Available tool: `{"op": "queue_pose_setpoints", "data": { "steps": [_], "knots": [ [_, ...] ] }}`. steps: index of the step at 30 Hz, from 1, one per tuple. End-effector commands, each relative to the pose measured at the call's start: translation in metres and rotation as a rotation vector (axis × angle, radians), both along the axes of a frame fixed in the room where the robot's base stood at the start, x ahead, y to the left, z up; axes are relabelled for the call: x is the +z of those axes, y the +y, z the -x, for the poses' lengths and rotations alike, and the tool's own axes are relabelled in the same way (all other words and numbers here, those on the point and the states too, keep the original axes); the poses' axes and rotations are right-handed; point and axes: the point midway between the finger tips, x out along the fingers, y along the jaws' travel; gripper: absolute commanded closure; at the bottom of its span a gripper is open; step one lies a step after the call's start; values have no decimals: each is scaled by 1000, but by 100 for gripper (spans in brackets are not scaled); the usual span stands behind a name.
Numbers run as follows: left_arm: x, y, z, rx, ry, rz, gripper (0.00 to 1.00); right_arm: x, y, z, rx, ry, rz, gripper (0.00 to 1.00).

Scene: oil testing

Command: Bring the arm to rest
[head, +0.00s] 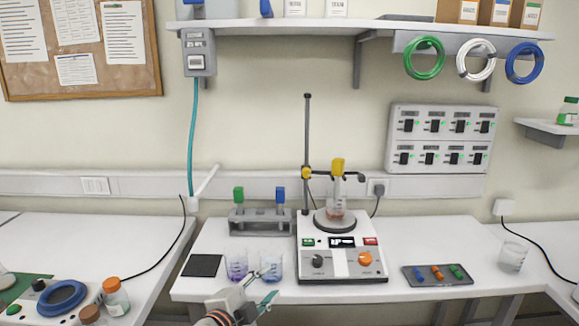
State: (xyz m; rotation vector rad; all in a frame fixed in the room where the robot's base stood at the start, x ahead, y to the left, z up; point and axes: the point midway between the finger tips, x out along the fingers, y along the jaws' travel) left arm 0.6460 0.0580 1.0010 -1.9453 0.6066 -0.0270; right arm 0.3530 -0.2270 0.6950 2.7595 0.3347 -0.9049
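My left gripper (267,284) comes up from the bottom edge at the front of the white table (420,240). Its two fingers are spread apart and I see nothing between them. One fingertip overlaps the lower part of the beaker with blue liquid (276,262) in the picture; I cannot tell whether they touch. A beaker with purple liquid (236,266) stands just left of it. My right gripper is not in view.
A hotplate (341,262) carries a flask (336,214) beside a stand rod. Behind the beakers is a rack (260,226) with green and blue-topped items. A black pad (202,265) lies left; a dark tray (409,281) and clear beaker (512,256) are right.

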Motion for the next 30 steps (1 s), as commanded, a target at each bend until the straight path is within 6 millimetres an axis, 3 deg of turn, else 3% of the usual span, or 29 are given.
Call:
{"op": "queue_pose_setpoints", "data": {
  "steps": [1, 5, 11, 18, 24, 27, 30],
  "knots": [
    [-25, 4, 13, 22, 55, 58, 62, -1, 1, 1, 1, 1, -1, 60],
    [-79, 22, 43, 93, 173, 205, 62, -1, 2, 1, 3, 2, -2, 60],
    [-161, 58, 103, 237, 344, 402, 62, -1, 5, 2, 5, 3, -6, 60],
    [-250, 114, 199, 454, 517, 587, 62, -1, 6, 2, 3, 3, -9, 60],
    [-294, 152, 270, 599, 600, 667, 62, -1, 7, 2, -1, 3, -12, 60],
    [-303, 162, 288, 636, 618, 683, 62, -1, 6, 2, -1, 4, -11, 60],
    [-306, 165, 294, 648, 622, 690, 62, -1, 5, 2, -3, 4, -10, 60]
  ]
}}
